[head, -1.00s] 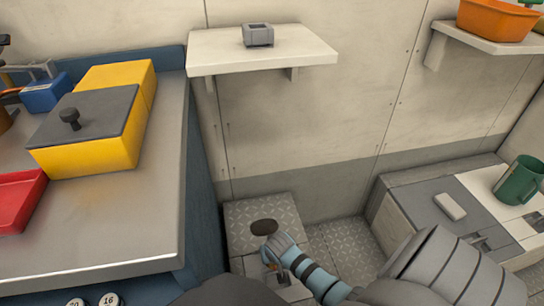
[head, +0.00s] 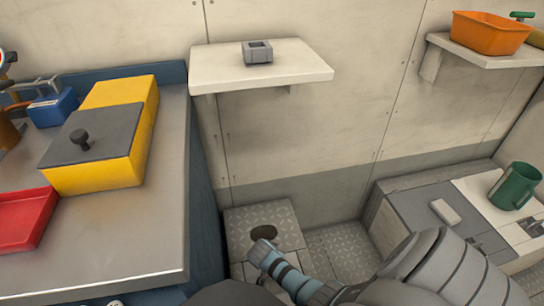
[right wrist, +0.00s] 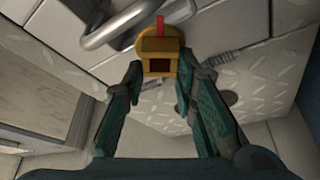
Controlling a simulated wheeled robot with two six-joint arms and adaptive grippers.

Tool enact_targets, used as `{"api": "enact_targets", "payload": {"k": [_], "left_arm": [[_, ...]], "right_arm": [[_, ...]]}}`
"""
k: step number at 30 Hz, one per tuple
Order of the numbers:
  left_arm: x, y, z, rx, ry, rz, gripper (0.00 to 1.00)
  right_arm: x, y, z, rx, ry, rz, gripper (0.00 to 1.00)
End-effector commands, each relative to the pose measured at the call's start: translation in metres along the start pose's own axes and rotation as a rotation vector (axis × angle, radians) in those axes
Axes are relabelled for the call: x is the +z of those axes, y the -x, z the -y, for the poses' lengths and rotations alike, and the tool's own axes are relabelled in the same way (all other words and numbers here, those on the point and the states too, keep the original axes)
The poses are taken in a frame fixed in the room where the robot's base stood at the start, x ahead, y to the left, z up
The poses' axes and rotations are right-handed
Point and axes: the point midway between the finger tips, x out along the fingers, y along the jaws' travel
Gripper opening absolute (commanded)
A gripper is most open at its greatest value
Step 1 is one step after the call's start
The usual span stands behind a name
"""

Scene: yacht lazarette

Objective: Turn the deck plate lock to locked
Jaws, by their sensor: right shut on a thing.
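The deck plate lock (right wrist: 159,46) shows in the right wrist view as a yellow-brown block with a dark square opening and a red pointer at its top. My right gripper (right wrist: 160,72) is shut on it, with one green finger on each side. The pointer points up in that view, beside a metal loop handle (right wrist: 115,28). In the head view the deck plate (head: 240,222) is low in the middle, and my forearm hides the lock and fingertips. My left gripper is not in view.
A dark oval hole (head: 264,232) is in the plate near my right wrist. A counter (head: 120,235) with a yellow box (head: 105,165) stands left. A wall shelf (head: 225,75) is above. A grey locker (head: 410,205) with a green mug (head: 514,186) stands right.

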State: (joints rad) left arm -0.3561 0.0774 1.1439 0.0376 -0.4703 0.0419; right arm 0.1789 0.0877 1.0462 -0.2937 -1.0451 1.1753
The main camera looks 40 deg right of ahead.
Motion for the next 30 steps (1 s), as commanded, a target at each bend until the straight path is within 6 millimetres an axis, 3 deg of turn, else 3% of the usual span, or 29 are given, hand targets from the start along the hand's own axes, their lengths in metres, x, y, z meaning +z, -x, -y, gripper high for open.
{"api": "enact_targets", "payload": {"k": [14, 30], "left_arm": [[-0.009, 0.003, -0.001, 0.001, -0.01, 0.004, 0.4], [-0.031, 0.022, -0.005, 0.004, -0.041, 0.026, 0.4]], "right_arm": [[0.001, -0.001, -0.001, 0.168, -0.417, 0.002, 0.0], [0.003, 0.0, -0.002, 0.338, -0.832, 0.003, 0.0]]}}
